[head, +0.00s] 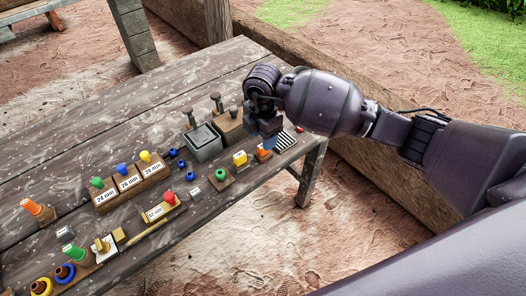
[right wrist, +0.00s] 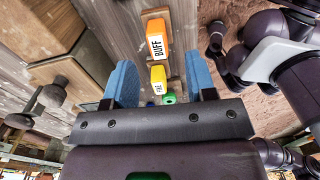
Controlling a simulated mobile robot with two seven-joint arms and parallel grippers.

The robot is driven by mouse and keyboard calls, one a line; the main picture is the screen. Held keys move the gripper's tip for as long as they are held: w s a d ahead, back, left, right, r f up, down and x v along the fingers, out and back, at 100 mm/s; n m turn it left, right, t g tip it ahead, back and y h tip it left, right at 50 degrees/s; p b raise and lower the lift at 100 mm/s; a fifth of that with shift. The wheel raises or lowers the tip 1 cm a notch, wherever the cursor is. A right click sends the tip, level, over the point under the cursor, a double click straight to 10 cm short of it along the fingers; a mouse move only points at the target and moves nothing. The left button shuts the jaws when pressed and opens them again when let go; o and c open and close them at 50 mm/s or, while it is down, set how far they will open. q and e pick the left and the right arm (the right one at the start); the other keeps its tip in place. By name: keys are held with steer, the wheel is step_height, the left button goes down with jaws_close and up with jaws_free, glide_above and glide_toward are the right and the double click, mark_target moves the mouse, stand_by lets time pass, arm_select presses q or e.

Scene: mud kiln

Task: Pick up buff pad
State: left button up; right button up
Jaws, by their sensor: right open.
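The buff pad (right wrist: 156,38) is an orange block with a white label reading BUFF, on a small wooden base. In the head view an orange block (head: 263,155) shows just below my right gripper (head: 268,138), partly hidden by it. My left gripper is not in view.
A yellow labelled block (head: 239,158) and a green knob (head: 221,175) stand close by in a row. A striped black-and-white piece (head: 286,142) lies to the right, near the table (head: 120,135) edge. A grey metal box (head: 203,143) stands to the left.

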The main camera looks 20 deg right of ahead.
steer(key=f, duration=0.2)
steer(key=f+b, duration=0.1)
steer(key=f, duration=0.1)
steer(key=shift+w+d+f, duration=0.1)
steer(key=shift+d, duration=0.1)
steer(key=shift+f, duration=0.5)
steer(key=shift+c, duration=1.1)
steer(key=c, duration=0.7)
jaws_close()
